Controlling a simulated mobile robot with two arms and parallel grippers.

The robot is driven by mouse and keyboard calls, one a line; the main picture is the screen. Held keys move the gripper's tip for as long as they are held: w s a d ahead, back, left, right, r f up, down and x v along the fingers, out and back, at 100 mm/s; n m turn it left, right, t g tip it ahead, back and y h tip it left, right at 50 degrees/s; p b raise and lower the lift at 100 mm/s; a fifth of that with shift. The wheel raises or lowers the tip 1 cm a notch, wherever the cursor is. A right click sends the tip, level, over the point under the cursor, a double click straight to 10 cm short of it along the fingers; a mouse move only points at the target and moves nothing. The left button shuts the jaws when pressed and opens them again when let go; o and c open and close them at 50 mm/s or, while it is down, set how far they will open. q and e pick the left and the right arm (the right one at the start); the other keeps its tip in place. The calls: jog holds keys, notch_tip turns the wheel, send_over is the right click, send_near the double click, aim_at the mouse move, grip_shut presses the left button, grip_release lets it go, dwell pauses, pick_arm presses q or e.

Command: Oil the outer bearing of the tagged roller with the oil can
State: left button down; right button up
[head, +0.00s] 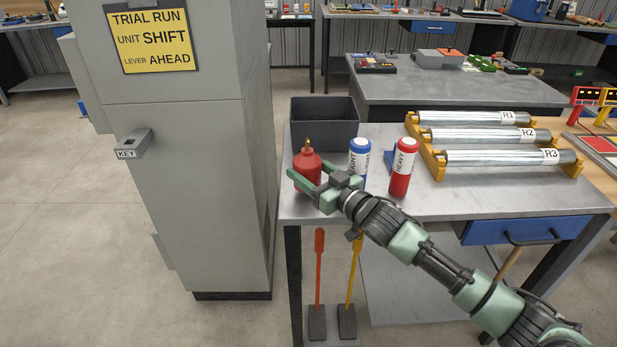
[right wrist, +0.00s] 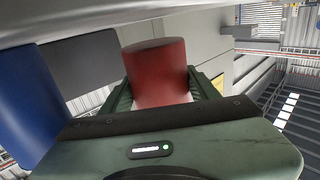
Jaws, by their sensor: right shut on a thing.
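The red oil can (head: 307,160) with a dark yellow-tipped spout stands upright at the left of the metal table. My right gripper (head: 308,173) is shut around its body; I cannot tell whether its base touches the tabletop. In the right wrist view the red can (right wrist: 157,72) sits between the fingers. Three silver rollers lie in yellow end stands: R1 (head: 460,118) at the back, R2 (head: 475,135) in the middle, R3 (head: 490,157) in front. I cannot make out which roller is the tagged one. My left gripper is not in view.
A blue bottle (head: 360,150) and a red bottle marked HEAVY (head: 403,172) stand between the can and the rollers. A dark grey bin (head: 323,122) is behind the can. A grey cabinet (head: 195,190) with a TRIAL RUN sign (head: 150,42) rises at left. The table front (head: 480,200) is clear.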

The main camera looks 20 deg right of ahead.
jog(key=shift+f, duration=0.9)
jog(key=shift+f, duration=0.2)
jog(key=o, duration=1.7)
jog(key=shift+f, duration=0.1)
